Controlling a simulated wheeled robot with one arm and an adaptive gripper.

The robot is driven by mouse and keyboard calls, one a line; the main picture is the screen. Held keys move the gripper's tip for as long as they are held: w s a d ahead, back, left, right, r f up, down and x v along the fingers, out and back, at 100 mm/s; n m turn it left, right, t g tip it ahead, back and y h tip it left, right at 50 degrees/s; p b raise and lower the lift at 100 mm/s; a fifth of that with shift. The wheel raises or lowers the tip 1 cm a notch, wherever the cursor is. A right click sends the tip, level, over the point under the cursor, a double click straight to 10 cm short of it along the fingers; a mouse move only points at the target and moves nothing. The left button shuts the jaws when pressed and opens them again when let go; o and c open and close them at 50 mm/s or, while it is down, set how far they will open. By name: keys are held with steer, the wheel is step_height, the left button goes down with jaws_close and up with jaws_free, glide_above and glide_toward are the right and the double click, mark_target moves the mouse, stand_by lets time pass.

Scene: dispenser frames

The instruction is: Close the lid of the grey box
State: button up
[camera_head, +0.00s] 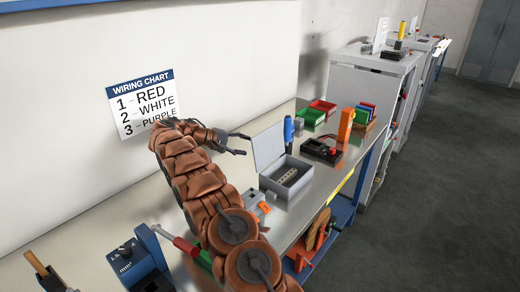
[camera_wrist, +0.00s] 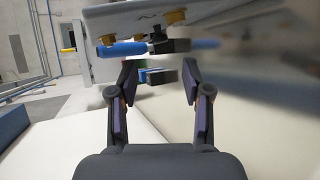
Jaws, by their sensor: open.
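The grey box (camera_head: 282,187) stands on the metal bench in the head view, with a pale strip-like part inside. Its lid (camera_head: 268,146) stands up, open, along the box's back-left side. My gripper (camera_head: 245,145) is open and empty, just left of the raised lid, at about the height of its upper part. A small gap seems to separate the fingertips from the lid. In the wrist view both fingers of my gripper (camera_wrist: 159,68) are spread apart. I cannot clearly make out the box or its lid there.
A blue-handled tool (camera_head: 288,130) stands upright close behind the box. A black device (camera_head: 322,151) and an orange block (camera_head: 346,124) stand to its right. Red (camera_head: 322,106) and green bins are farther back. A small orange and grey part (camera_head: 262,205) lies in front.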

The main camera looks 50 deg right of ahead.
mark_target(260, 149)
steer(key=b+x, duration=0.1)
steer(key=x, duration=0.6)
steer(key=shift+s+d+f, duration=0.15)
steer(key=shift+d, duration=0.15)
jaws_close()
stand_by(0.4)
